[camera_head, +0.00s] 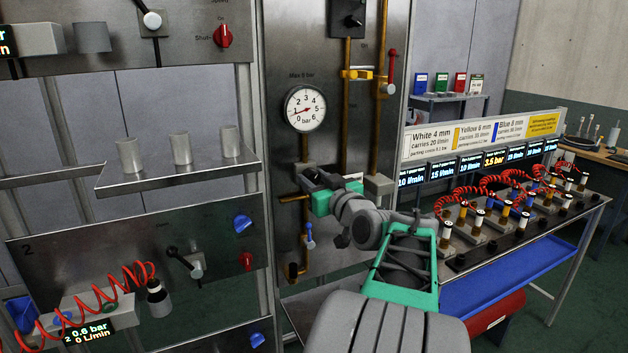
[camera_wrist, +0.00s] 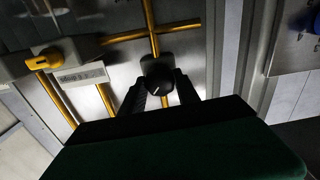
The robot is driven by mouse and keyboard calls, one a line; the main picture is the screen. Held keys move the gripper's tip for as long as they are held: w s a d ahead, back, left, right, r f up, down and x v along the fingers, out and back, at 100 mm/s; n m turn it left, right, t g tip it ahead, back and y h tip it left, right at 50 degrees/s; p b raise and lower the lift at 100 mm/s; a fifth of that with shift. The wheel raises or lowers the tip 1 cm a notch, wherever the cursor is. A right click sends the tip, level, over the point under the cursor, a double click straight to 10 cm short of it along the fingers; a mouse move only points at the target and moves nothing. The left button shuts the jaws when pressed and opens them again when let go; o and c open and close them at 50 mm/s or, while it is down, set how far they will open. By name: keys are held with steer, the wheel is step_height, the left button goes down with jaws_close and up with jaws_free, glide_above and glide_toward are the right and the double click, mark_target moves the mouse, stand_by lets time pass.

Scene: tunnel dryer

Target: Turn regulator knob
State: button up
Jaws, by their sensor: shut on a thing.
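The regulator knob (camera_wrist: 158,78) is black and round with a white pointer line, mounted on brass piping on the metal panel (camera_head: 337,170). In the wrist view my gripper (camera_wrist: 160,88) has its two dark fingers on either side of the knob, shut on it. In the head view my gripper (camera_head: 312,182) reaches the panel below the pressure gauge (camera_head: 305,109). There the knob is hidden by my gripper and arm. The gauge is white and marked in bar; its needle reading is too small to tell.
A red-handled valve (camera_head: 391,70) and a yellow fitting (camera_head: 357,74) sit higher on the panel. A blue-handled valve (camera_head: 309,236) is just below my gripper. A shelf with grey cups (camera_head: 180,177) stands left. A bench with red coiled hoses (camera_head: 520,205) stands right.

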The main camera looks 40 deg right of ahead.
jaws_close()
steer(key=shift+f+m, duration=0.1)
steer(key=shift+m, duration=0.2)
steer(key=shift+m+b, duration=0.5)
steer(key=shift+b, duration=0.05)
steer(key=m+b, duration=0.1)
steer(key=m, duration=0.2)
steer(key=shift+m, duration=0.3)
steer(key=m, duration=0.5)
steer(key=shift+m+p, duration=0.45)
steer(key=shift+m, duration=2.15)
